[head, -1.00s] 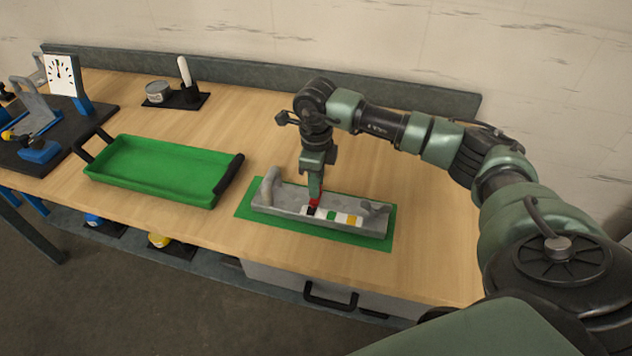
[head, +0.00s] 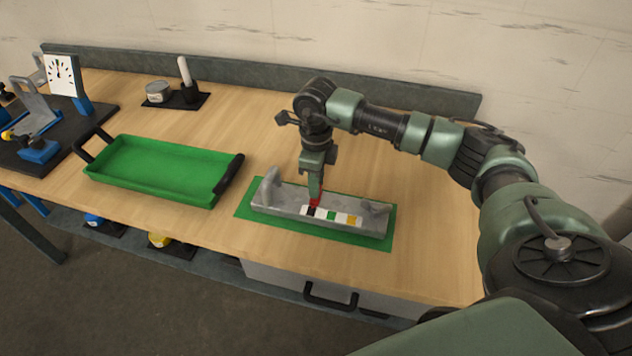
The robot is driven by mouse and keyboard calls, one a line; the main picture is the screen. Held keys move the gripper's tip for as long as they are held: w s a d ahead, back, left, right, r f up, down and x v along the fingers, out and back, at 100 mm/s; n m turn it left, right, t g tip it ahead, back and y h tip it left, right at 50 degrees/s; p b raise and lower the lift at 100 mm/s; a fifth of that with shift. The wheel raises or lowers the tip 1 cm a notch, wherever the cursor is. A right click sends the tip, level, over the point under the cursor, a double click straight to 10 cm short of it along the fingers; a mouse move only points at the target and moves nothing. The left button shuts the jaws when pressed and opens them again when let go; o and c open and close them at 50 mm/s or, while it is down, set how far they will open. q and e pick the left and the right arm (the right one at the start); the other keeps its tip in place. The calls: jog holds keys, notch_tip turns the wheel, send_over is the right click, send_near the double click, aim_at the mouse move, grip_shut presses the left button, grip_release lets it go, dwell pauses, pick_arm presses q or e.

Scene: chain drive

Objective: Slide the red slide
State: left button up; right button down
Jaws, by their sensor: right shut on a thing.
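The red slide (head: 316,203) sits on the grey metal fixture (head: 285,200), above a strip with black, white, green and yellow-orange patches (head: 331,215). Most of the slide is hidden by the gripper; only a small red part shows. My right gripper (head: 315,194) points down from above and is shut on the red slide, close to the black patch at the strip's left part. The fixture lies on a green mat (head: 377,240). My left gripper is not in view.
A green tray (head: 150,176) with black handles stands left of the mat. A can (head: 157,92) and a white-tipped tool (head: 185,72) stand on a black pad behind it. A dial fixture (head: 62,76) is at the far left. Bare wood lies around the mat.

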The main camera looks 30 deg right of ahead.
aim_at(335, 202)
jog(key=s+d, duration=0.3)
jog(key=shift+s+b, duration=0.15)
jog(key=shift+b, duration=0.15)
jog(key=shift+s+d+r, duration=0.1)
jog(key=shift+s+d, duration=0.15)
jog(key=shift+s, duration=0.05)
jog(key=shift+w+a, duration=0.1)
jog(key=shift+w, duration=0.05)
jog(key=c, duration=1.3)
grip_release()
jog(key=shift+o, duration=0.6)
